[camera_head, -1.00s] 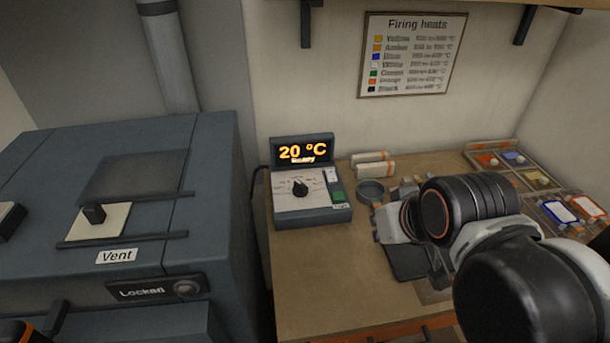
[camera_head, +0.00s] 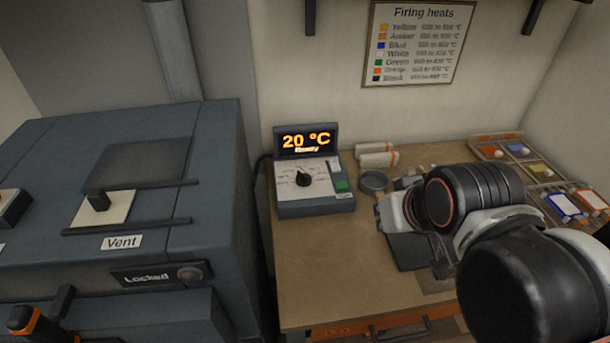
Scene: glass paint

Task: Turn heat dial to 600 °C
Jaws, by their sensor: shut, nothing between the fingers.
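The heat dial (camera_head: 303,179) is a small black knob on the pale face of the control box (camera_head: 316,211), at the back left of the bench. The marks around the knob are too small to read. The box's display (camera_head: 306,141) reads 20 °C in orange, with a smaller word under it that looks like "Ready". A green button (camera_head: 341,186) sits to the right of the dial. My gripper (camera_head: 382,212) is to the right of the control box, apart from it, partly hidden by my own arm. It is shut and empty.
A blue-grey kiln (camera_head: 225,220) labelled "Vent" and "Locked" stands on the left. A round dish (camera_head: 374,181) and white rolls (camera_head: 377,158) lie right of the box. Paint trays (camera_head: 520,150) are at the far right. The bench front (camera_head: 330,270) is clear.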

